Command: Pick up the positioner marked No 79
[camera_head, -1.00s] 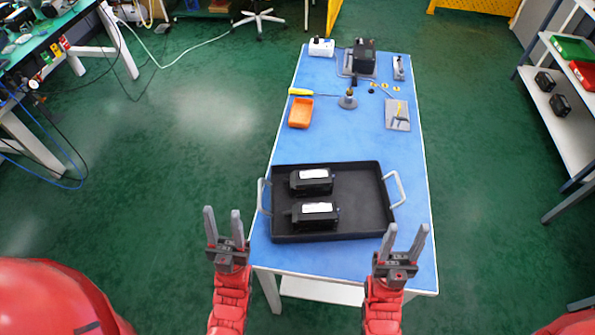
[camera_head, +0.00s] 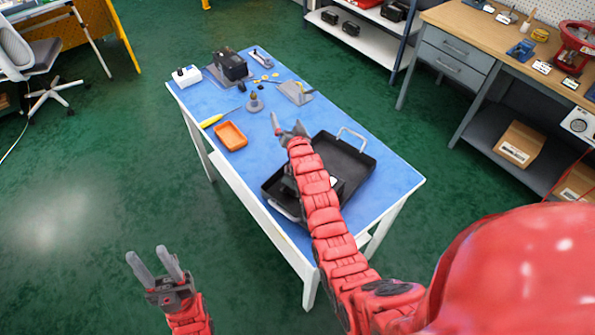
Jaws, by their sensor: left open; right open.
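A black tray (camera_head: 357,160) with metal handles sits on the blue table. My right arm crosses over it and hides much of it. Dark positioners (camera_head: 289,186) in the tray show only in part beside the arm; a bit of white label shows, but no number is readable. My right gripper (camera_head: 283,124) is open, and in the picture it lies at the tray's far left corner, past the positioners. Its height above the table is hard to tell. My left gripper (camera_head: 155,264) is open and empty, left of the table over the green floor.
On the table's far part are an orange bin (camera_head: 231,136), a yellow-handled tool (camera_head: 212,121), a black unit on a stand (camera_head: 230,66) and a white box (camera_head: 186,76). Black boxes (camera_head: 350,28) sit on a shelf behind. A wooden workbench (camera_head: 480,40) stands at right.

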